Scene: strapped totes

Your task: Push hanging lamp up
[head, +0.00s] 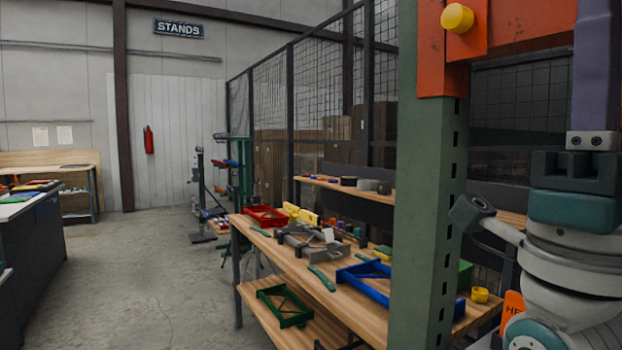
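I cannot make out a hanging lamp in the head view. An arm of mine, white and teal, rises close to the camera at the right edge. At its top is a dark grey notched block, which looks like the body of my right gripper (575,168). A purple upright piece in a grey screwed bracket stands above it and runs out of the frame at the top. The fingertips are not clearly visible, so their opening cannot be told. My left gripper is not in view.
A green slotted post (430,215) with an orange beam (520,30) stands close in front, left of my arm. Behind it is a wooden workbench (330,285) with red, blue and green trays. A dark counter (30,245) is at left. The floor (155,270) between is clear.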

